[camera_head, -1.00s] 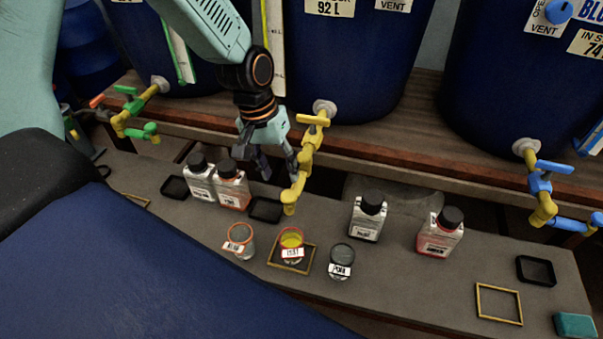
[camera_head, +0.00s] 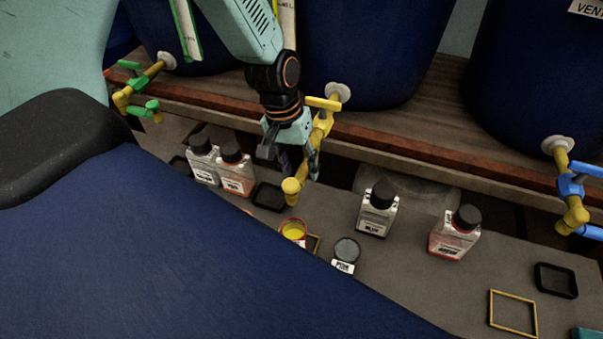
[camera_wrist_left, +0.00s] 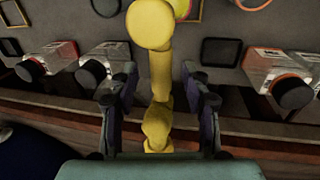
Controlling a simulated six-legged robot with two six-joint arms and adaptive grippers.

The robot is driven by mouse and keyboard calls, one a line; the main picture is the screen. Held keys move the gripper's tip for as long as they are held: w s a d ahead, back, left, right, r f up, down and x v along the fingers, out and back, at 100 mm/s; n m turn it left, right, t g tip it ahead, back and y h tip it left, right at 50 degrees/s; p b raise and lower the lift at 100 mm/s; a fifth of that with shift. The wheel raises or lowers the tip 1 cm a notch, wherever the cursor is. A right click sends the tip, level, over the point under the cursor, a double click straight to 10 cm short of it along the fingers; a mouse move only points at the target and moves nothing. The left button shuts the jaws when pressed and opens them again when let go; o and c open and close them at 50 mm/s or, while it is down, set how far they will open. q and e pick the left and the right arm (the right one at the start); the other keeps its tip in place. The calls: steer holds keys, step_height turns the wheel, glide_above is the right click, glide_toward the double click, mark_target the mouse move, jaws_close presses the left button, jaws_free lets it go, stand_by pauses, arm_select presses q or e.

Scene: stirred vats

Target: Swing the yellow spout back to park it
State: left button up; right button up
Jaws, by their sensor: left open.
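The yellow spout (camera_head: 304,169) hangs below its tap on the middle blue vat and leans down to the left, its round outlet end above the bench. In the left wrist view the spout (camera_wrist_left: 161,75) runs up the middle of the picture. My left gripper (camera_head: 292,165) is at the spout. Its two fingers (camera_wrist_left: 160,88) stand on either side of the spout, open, with a visible gap on each side. The yellow tap handle (camera_head: 323,103) is just above the gripper. My right gripper is not in view.
A cup of yellow liquid (camera_head: 293,231) and a grey-topped cup (camera_head: 345,252) stand below the spout. Bottles stand left (camera_head: 236,172) and right (camera_head: 377,211) of it. Green (camera_head: 135,92) and blue (camera_head: 570,187) taps flank it. The bench is clear between the right bottles and frames.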

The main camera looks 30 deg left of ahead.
arm_select(q)
steer(key=shift+s+f, duration=0.15)
steer(key=shift+f, duration=0.45)
steer(key=shift+w+d, duration=0.1)
steer(key=shift+w, duration=0.1)
steer(key=shift+c, duration=0.2)
steer(key=shift+s, duration=0.15)
steer(key=c, duration=0.5)
jaws_close()
